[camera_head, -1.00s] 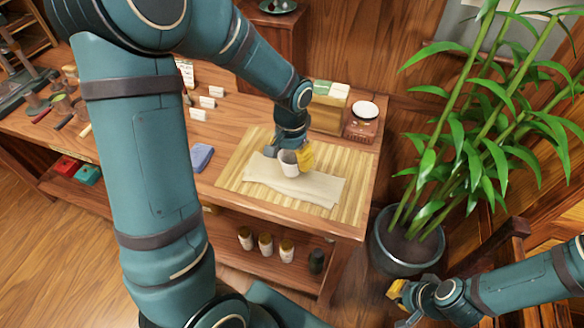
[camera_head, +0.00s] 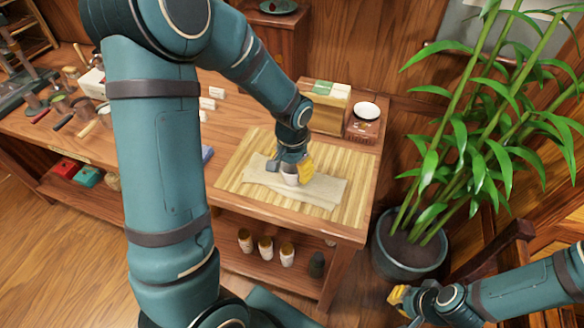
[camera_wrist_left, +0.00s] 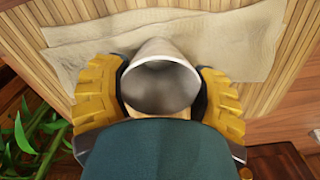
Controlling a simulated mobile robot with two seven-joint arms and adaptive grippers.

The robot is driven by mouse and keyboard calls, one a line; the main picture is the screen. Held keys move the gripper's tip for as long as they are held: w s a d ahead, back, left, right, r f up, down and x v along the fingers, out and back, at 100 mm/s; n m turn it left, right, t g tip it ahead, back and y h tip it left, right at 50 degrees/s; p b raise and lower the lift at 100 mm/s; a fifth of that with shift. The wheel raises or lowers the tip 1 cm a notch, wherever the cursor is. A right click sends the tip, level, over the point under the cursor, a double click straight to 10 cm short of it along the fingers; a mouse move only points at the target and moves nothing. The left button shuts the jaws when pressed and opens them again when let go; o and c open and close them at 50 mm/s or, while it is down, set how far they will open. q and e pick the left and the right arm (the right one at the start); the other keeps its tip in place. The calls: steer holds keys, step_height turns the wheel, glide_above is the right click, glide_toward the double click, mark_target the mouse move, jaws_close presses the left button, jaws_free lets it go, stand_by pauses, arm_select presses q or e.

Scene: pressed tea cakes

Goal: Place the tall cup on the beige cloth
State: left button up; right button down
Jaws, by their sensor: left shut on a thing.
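The tall cup (camera_head: 291,180) is white and stands at the beige cloth, held by my left gripper (camera_head: 290,168). In the left wrist view the cup (camera_wrist_left: 161,80) sits between the yellow fingers of the left gripper (camera_wrist_left: 160,92), its open mouth facing the camera. The beige cloth (camera_head: 322,190) lies on a slatted bamboo mat (camera_head: 358,205); it also shows behind the cup in the left wrist view (camera_wrist_left: 235,40). I cannot tell whether the cup's base touches the cloth. My right gripper (camera_head: 402,300) is at the lower right, away from the table; its jaws are unclear.
A boxed stack (camera_head: 326,108) and a small wooden box with a white round top (camera_head: 364,122) stand behind the mat. A blue cloth (camera_head: 207,153) is partly hidden by my left arm. A large potted plant (camera_head: 412,245) stands right of the table.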

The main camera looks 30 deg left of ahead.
arm_select(q)
steer(key=shift+s+f, duration=0.15)
steer(key=shift+f, duration=0.25)
steer(key=o, duration=1.1)
steer(key=shift+o, duration=0.9)
steer(key=shift+r, duration=0.25)
steer(key=shift+r+p, duration=0.3)
steer(key=shift+p, duration=0.1)
step_height(320, 180, up, 12)
steer(key=p, duration=0.2)
steer(key=shift+r+p, duration=0.2)
steer(key=shift+p, duration=0.15)
